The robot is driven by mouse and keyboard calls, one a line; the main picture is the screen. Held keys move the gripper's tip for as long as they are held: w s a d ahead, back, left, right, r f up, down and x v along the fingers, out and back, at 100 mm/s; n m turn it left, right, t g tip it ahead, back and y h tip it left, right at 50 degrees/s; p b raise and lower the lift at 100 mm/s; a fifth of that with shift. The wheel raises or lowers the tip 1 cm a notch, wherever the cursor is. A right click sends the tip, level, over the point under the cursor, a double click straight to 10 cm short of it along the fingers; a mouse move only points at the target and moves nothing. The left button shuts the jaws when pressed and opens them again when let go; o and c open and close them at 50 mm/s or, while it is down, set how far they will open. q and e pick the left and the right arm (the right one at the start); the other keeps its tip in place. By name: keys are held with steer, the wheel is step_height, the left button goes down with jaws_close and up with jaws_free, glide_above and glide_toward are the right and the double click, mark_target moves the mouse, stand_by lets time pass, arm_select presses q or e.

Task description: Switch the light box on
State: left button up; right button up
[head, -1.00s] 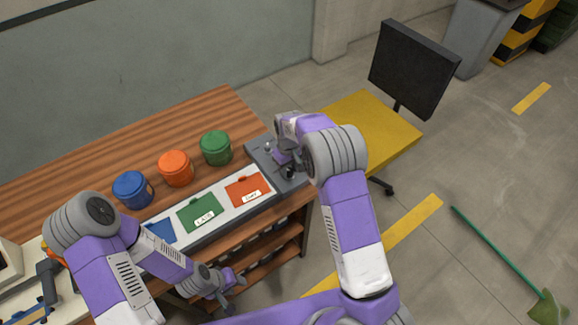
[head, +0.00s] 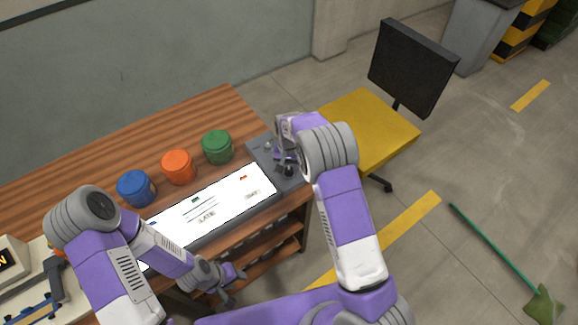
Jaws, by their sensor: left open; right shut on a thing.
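The light box (head: 222,210) lies along the front of the wooden table, and its panel glows bright white. Faint card labels and small coloured tabs show on the glowing panel. Its grey control end (head: 262,150) with dark knobs is at the right. My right gripper (head: 286,160) is over this control end, shut on a small control there; the arm hides part of it, so I cannot tell which control. My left gripper (head: 236,283) is open and empty, in front of the table edge below the light box.
A yellow-seated chair (head: 365,130) stands right of the table. The table's back is clear.

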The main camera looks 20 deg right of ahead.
mark_target(289, 169)
steer(key=shift+w, duration=0.1)
stand_by(0.3)
steer(key=o, duration=1)
steer(key=shift+o, duration=0.2)
step_height(289, 169, up, 8)
steer(key=shift+f+p, duration=0.15)
steer(key=shift+p, duration=0.45)
